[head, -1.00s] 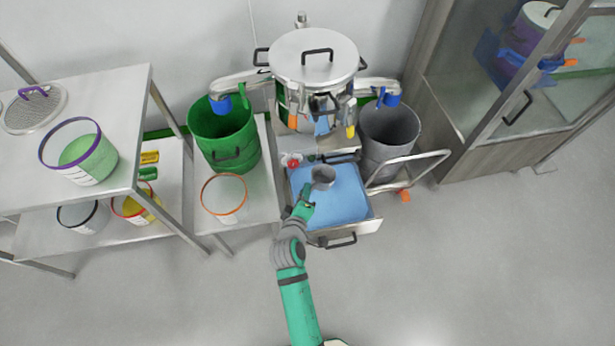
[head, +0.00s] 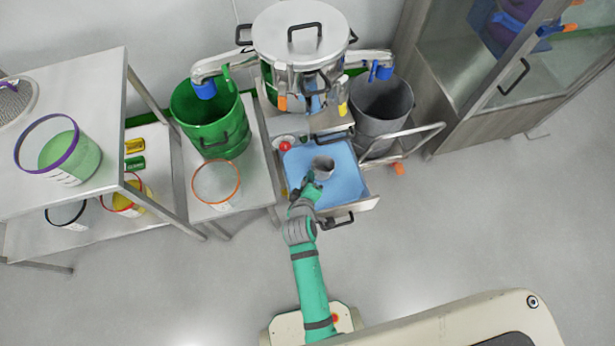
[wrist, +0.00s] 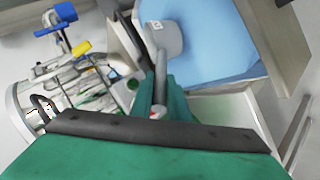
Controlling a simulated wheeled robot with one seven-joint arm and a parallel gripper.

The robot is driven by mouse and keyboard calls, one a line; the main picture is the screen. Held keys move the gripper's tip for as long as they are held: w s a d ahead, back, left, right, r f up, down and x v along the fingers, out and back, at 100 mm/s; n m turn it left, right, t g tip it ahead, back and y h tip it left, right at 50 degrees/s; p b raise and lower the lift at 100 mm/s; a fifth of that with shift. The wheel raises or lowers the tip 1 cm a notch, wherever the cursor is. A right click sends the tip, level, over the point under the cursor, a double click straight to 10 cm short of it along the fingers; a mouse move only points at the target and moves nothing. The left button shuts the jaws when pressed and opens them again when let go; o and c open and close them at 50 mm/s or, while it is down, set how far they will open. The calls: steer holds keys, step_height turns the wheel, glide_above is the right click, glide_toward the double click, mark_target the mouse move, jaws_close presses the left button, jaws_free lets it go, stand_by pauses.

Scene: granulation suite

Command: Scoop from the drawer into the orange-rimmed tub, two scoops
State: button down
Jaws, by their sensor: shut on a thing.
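My gripper (head: 309,184) is shut on the handle of a grey metal scoop (head: 322,167), over the open drawer. The scoop also shows in the wrist view (wrist: 165,38), with its cup over the blue contents. The drawer (head: 352,208) is pulled out under the steel vessel and holds a level-looking blue material (head: 345,180). I cannot tell whether the scoop holds any of it or touches it. The orange-rimmed tub (head: 216,184) stands on the low steel table left of the drawer. It is clear-walled, and its inside looks pale, with no blue seen.
A green bin (head: 212,118) stands behind the tub, and a grey bin (head: 380,110) right of the drawer beside a trolley handle (head: 410,143). The steel vessel (head: 300,45) rises behind the drawer. A purple-rimmed tub (head: 62,150) is on the left table. Floor in front is clear.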

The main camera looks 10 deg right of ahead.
steer(key=shift+g+y, duration=0.3)
steer(key=shift+g, duration=0.1)
steer(key=shift+w+d+f, duration=0.45)
steer(key=shift+f, duration=0.25)
steer(key=shift+w+d+f, duration=0.45)
steer(key=shift+f, duration=0.3)
steer(key=shift+w+d+f, duration=0.45)
steer(key=shift+f, duration=0.25)
steer(key=shift+s+a+r+t, duration=0.15)
steer(key=shift+a+r, duration=0.05)
steer(key=shift+r, duration=0.4)
steer(key=shift+s+a+r+t, duration=0.15)
steer(key=shift+s+r+t, duration=0.05)
steer(key=shift+r, duration=0.45)
steer(key=shift+s+a+r+t, duration=0.15)
steer(key=shift+a+r, duration=0.05)
steer(key=shift+r, duration=0.4)
steer(key=shift+s+a+r+t+h, duration=0.4)
steer(key=shift+s+r+t+h, duration=0.2)
steer(key=shift+r+h, duration=0.25)
steer(key=shift+a+r+n, duration=0.2)
steer(key=shift+n, duration=0.1)
steer(key=shift+t, duration=0.3)
